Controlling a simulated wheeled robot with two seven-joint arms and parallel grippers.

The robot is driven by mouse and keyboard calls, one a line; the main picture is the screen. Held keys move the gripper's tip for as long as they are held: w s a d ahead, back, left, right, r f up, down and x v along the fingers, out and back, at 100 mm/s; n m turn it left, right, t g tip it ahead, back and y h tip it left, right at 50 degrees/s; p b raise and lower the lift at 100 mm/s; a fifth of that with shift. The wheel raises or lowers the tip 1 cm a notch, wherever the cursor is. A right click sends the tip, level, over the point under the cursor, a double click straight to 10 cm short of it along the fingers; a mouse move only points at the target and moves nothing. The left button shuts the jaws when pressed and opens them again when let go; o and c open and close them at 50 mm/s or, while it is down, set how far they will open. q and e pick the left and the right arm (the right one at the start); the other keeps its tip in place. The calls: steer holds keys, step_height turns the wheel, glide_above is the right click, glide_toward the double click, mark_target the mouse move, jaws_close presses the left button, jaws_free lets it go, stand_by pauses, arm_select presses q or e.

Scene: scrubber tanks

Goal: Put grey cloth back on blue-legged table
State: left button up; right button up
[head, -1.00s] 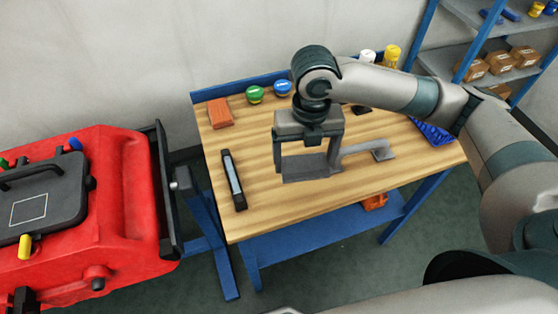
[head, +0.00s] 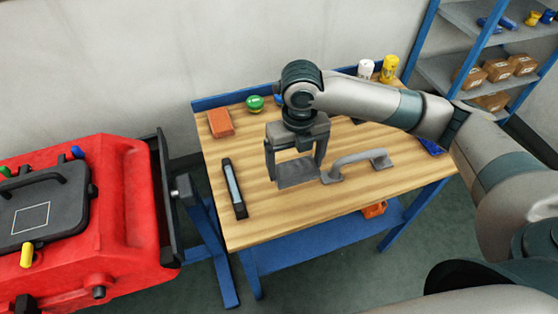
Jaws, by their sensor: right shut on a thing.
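The grey cloth (head: 297,174) is a small flat square piece at the middle of the blue-legged table (head: 285,222). My right gripper (head: 296,170) is above the table, pointing down, with its two fingers at either side of the cloth and shut on it. The cloth is at or just above the wooden top; I cannot tell whether it touches. My left gripper is not in view.
A grey handle (head: 352,160) lies just right of the cloth. A black bar (head: 234,187), an orange block (head: 220,123) and a green-lidded jar (head: 255,103) are on the left. White (head: 366,68) and yellow (head: 389,68) bottles stand at the back. A red machine (head: 130,225) is left of the table.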

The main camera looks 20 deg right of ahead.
steer(key=w+f, duration=0.1)
steer(key=w, duration=0.1)
steer(key=w+a+f+p, duration=0.1)
steer(key=w+f, duration=0.1)
steer(key=w, duration=0.1)
steer(key=w+f+p, duration=0.1)
steer(key=w+f, duration=0.1)
steer(key=w, duration=0.1)
steer(key=shift+a, duration=0.35)
steer(key=shift+f, duration=0.1)
step_height(320, 180, down, 2)
steer(key=shift+f+p, duration=0.25)
steer(key=shift+p, duration=0.75)
steer(key=shift+f, duration=0.65)
steer(key=shift+f, duration=0.1)
steer(key=o, duration=0.9)
